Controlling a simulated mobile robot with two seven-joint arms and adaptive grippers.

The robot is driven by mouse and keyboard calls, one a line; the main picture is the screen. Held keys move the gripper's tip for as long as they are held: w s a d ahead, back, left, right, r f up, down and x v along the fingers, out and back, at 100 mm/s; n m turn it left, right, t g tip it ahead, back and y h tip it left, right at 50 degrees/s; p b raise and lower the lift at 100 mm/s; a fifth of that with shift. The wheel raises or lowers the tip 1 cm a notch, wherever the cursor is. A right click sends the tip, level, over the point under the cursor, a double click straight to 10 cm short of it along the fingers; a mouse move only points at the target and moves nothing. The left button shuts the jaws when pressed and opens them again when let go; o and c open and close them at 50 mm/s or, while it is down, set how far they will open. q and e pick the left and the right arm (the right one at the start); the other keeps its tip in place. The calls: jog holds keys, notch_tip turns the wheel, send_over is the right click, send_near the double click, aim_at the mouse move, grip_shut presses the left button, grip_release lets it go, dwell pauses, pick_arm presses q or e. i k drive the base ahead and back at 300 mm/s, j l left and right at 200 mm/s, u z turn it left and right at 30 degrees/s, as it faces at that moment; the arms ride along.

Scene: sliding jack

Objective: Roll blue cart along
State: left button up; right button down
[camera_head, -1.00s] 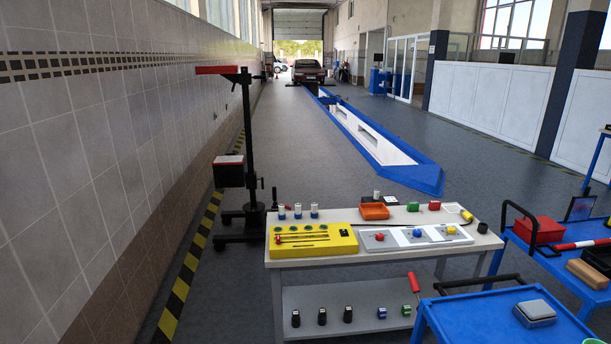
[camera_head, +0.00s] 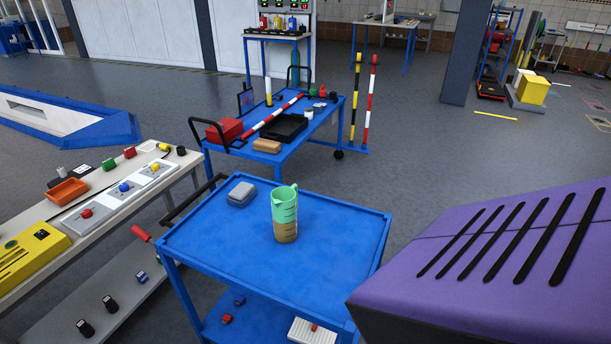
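A blue cart (camera_head: 330,225) with a dark push handle at its left end stands in the middle foreground. A green measuring jug (camera_head: 284,205) with brown contents and a grey box (camera_head: 241,194) sit on its top. Its lower shelf holds small red and blue items and a white ribbed block. A second blue cart (camera_head: 317,119) stands behind it, with a red box (camera_head: 224,131), a black tray (camera_head: 284,128) and a red-and-white bar on top. Neither of my grippers shows in the head view.
A pale workbench (camera_head: 102,182) with a yellow case (camera_head: 32,252) stands close on the left. A large purple slotted object (camera_head: 500,265) fills the lower right. Striped posts (camera_head: 371,100) stand beside the rear cart. Grey floor is open at the right behind the front cart.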

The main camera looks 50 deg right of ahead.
aim_at(338, 246)
jog(key=z, duration=1.25)
jog(key=i+j+z, duration=0.15)
jog(key=j, duration=0.4)
jog(key=j+z, duration=0.1)
jog(key=j, duration=0.45)
